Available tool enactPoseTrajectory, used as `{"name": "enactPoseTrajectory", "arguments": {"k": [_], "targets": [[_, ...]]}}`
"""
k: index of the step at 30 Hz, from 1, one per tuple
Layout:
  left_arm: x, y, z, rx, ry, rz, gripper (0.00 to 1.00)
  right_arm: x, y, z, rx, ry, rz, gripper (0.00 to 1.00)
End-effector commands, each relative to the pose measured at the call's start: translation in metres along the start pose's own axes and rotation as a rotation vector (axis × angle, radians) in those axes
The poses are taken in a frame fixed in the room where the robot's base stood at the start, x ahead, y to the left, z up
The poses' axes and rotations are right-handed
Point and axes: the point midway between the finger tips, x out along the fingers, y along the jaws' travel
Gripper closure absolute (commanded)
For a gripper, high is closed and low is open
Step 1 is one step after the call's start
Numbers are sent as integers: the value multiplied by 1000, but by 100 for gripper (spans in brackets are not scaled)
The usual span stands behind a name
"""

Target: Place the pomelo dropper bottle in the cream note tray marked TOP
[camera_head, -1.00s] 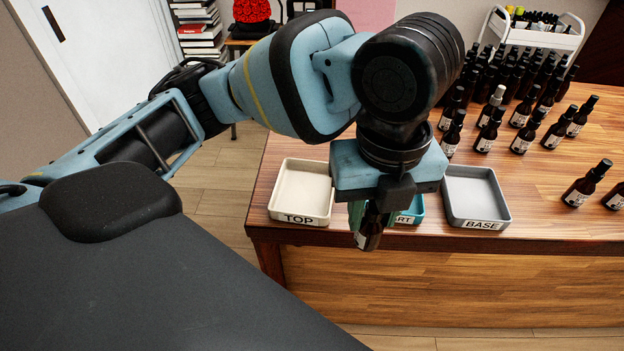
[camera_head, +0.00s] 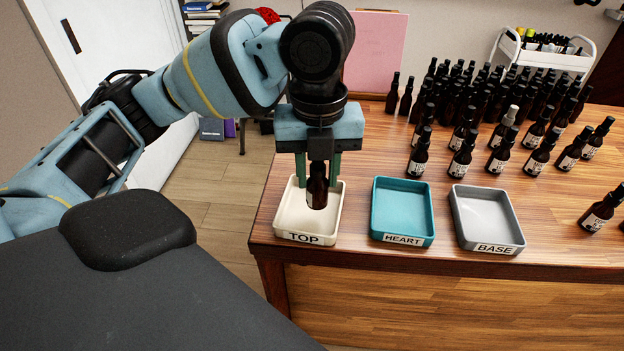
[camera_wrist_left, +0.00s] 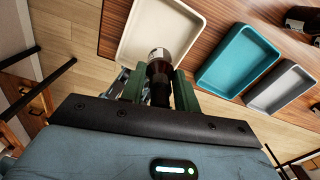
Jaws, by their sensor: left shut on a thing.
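My left gripper (camera_head: 318,165) is shut on a dark brown dropper bottle (camera_head: 317,188) with a pale label, whose print I cannot read. The bottle hangs upright over the cream tray marked TOP (camera_head: 288,222). Whether its base touches the tray floor I cannot tell. In the left wrist view, the bottle (camera_wrist_left: 159,72) sits between the green fingers (camera_wrist_left: 158,92), with the cream tray (camera_wrist_left: 128,50) beyond it. The tray shows no other bottle. My right gripper is not in view.
The teal tray marked HEART (camera_head: 403,240) and the grey tray marked BASE (camera_head: 495,248) stand to the right, both empty. Many dark bottles (camera_head: 480,110) crowd the wooden table (camera_head: 360,150) behind. The table's front edge runs just before the trays.

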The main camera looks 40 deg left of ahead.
Motion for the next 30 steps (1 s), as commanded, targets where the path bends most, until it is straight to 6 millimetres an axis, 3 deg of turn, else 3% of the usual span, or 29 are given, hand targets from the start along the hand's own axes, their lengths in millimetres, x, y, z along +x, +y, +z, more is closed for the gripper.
{"name": "enactPoseTrajectory", "arguments": {"k": [12, 19, 30], "targets": [[2, 10, 17, -4, 0, 0, 93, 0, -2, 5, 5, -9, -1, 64], [35, 10, 17, 0, 1, 2, 93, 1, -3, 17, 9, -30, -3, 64], [38, 10, 17, 1, -2, -1, 93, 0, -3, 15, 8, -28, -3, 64]]}}
